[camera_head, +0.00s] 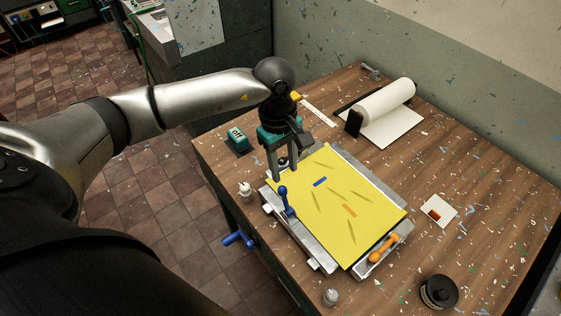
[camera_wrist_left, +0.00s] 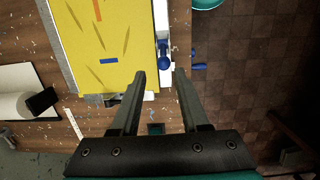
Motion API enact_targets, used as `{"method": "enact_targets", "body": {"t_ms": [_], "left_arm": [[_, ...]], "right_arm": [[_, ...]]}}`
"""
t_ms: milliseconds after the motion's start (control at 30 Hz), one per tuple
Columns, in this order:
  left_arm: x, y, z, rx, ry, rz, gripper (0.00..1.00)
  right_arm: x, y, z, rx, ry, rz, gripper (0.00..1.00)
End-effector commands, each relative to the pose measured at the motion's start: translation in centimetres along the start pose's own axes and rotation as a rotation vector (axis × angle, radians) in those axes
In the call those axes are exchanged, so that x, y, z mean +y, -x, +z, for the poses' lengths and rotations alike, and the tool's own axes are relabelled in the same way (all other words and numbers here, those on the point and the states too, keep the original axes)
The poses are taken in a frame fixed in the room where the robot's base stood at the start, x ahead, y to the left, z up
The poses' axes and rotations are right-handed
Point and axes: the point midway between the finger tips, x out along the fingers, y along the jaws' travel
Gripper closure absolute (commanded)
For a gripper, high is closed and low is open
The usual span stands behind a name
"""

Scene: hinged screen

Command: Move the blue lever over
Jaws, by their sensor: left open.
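The blue lever (camera_head: 285,202) stands upright with a ball top at the left edge of a metal frame (camera_head: 297,241). It also shows in the left wrist view (camera_wrist_left: 163,54). A yellow screen (camera_head: 340,205) lies flat on this frame. My left gripper (camera_head: 283,174) is open and empty, pointing down just behind the lever. In the left wrist view, the lever lies just beyond the gap between the fingertips (camera_wrist_left: 159,74); I see no contact. My right gripper is not in view.
An orange handle (camera_head: 384,248) sits at the frame's right corner. A second blue handle (camera_head: 238,239) juts out past the table's left edge. A white bottle (camera_head: 245,190), a teal box (camera_head: 237,141) and a paper roll (camera_head: 384,103) stand around.

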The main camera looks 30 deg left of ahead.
Motion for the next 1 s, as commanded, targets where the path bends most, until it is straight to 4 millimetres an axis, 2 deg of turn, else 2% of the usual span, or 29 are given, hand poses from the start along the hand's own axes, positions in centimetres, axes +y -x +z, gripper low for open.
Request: {"method": "enact_targets", "body": {"t_ms": [67, 167, 700, 767, 1000], "left_arm": [[-0.3, 0.0, -0.8, 0.03, -0.006, -0.017, 0.55], [-0.5, -0.7, -1.1, 0.038, -0.008, -0.023, 0.55], [-0.6, -8.6, -1.2, 0.031, -0.005, -0.02, 0.55], [-0.5, -7.9, -1.2, 0.032, -0.005, -0.019, 0.62], [-0.5, -7.8, -1.1, 0.032, -0.006, -0.019, 0.89]], "right_arm": [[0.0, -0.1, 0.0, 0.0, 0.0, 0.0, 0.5], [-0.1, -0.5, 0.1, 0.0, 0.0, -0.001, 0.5], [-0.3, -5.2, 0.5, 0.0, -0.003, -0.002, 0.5], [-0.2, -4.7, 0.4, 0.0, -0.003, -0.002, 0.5], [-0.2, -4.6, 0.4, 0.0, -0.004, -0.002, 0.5]]}}
